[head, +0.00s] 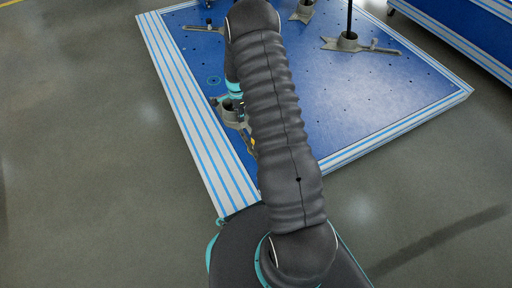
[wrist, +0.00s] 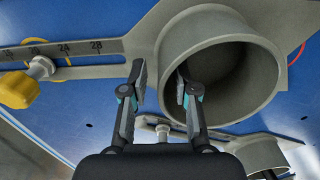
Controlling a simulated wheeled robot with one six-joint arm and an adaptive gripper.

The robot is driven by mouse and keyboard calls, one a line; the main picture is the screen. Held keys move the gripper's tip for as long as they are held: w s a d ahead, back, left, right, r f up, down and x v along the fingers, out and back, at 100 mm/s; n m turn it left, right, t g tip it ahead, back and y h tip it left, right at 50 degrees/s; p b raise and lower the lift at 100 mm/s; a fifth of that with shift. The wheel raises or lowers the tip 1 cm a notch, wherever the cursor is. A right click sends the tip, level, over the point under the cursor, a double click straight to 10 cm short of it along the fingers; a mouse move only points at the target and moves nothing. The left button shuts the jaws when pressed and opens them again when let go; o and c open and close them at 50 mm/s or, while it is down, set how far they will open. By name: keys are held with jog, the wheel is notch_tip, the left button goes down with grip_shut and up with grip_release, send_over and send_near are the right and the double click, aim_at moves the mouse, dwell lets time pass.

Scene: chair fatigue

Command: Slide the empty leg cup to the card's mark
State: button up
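The empty leg cup (wrist: 222,30) is a grey open ring at the upper right of the wrist view, with nothing inside. The left finger is outside and the right finger is inside the opening; a gap shows on the left. In the head view, a grey cup (head: 231,113) shows beside my arm, partly hidden. I see no card.
The blue plate (head: 390,90) has striped rails and small holes. Another grey cup (wrist: 262,155) is at the lower right of the wrist view. A cup holding a black post (head: 348,42) and another cup (head: 303,10) stand farther back.

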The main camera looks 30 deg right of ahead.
jog(key=shift+r, duration=0.1)
jog(key=shift+r+p, duration=1.6)
jog(key=shift+r, duration=1.3)
jog(key=shift+r, duration=0.2)
jog(key=s+a+r+n+t+p, duration=0.1)
jog(key=s+a+r+n, duration=0.25)
jog(key=r, duration=0.75)
jog(key=s+a+r+n+t+p, duration=0.15)
jog(key=s+r, duration=0.25)
jog(key=r, duration=0.7)
jog(key=s+a+r+n+p, duration=0.1)
jog(key=s+a+r+n, duration=0.25)
jog(key=r, duration=0.75)
jog(key=s+a+r+n+t+p, duration=0.1)
jog(key=s+r+n, duration=0.3)
jog(key=s, duration=0.8)
jog(key=s+a+r+n+t+p, duration=0.2)
jog(key=s+r+n, duration=0.3)
jog(key=s+r, duration=0.3)
jog(key=s+a+p, duration=0.1)
jog(key=s, duration=0.3)
jog(key=shift+a+r, duration=0.2)
jog(key=shift+a, duration=0.15)
